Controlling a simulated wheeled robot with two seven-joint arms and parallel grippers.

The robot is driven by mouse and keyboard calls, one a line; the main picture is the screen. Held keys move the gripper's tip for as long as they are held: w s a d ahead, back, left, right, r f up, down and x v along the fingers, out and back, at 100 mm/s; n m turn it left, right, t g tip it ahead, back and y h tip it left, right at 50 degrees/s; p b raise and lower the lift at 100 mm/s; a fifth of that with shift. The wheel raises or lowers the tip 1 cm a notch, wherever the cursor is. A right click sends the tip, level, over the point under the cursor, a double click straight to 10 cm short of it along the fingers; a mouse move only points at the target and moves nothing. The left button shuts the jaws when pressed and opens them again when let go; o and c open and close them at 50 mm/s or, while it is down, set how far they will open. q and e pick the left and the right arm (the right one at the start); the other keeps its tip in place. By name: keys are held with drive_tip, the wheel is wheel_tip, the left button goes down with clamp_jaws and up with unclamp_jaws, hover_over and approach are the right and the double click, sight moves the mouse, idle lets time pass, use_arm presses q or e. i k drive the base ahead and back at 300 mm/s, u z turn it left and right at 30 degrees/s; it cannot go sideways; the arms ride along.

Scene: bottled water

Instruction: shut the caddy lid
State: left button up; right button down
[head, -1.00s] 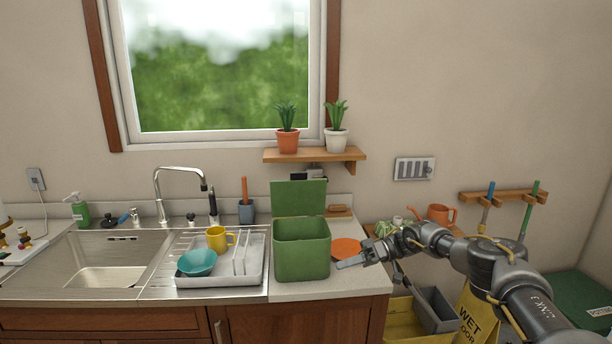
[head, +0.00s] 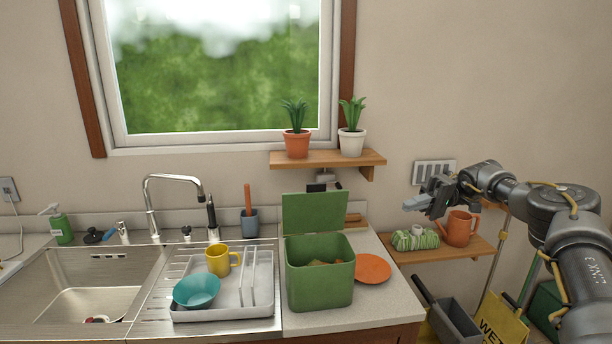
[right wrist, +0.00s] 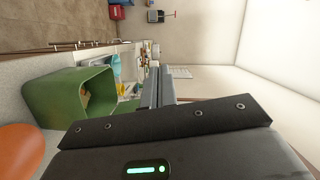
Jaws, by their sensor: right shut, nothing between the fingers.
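The green caddy (head: 320,284) stands on the counter just right of the dish rack. Its green lid (head: 314,212) is open and stands upright at the back of the box. Some brownish scraps show inside. My right gripper (head: 416,203) is up and to the right of the caddy, clear of it, its fingers pointing left; it is shut with nothing between the fingers. In the right wrist view the shut fingers (right wrist: 157,88) show, with the caddy (right wrist: 68,105) to their left. My left gripper is not in view.
An orange plate (head: 372,268) lies on the counter right of the caddy. The dish rack (head: 225,304) holds a yellow mug and a teal bowl. A shelf (head: 320,158) with two potted plants is above the lid. An orange watering can (head: 459,229) stands on a side shelf.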

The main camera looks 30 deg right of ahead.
sight(317, 209)
drive_tip(key=i, duration=0.95)
drive_tip(key=z, duration=0.05)
